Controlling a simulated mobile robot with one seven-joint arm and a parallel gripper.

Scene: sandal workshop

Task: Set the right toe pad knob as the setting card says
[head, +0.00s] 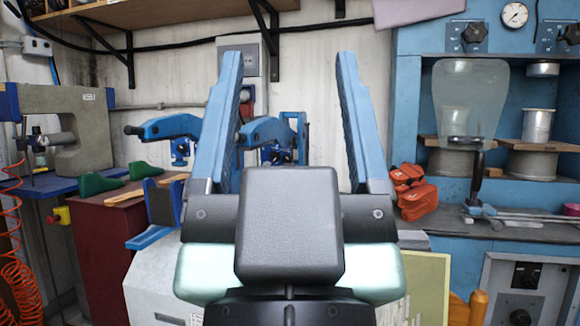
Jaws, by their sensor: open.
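My gripper (288,60) fills the middle of the head view, its two blue fingers upright and wide apart with nothing between them. At the upper right, the blue press has a dark knob (474,34) on a small plate and a second dark knob (570,34) at the right edge. No setting card is clearly readable. My gripper is apart from all these knobs.
A pressure gauge (515,14) sits between the upper knobs. The press shelf (450,235) holds red bundles (412,190), a clear-looking shield (470,100) and tools. Blue clamp arms (170,128) and a grey machine (75,125) stand left. An orange coiled hose (12,260) hangs far left.

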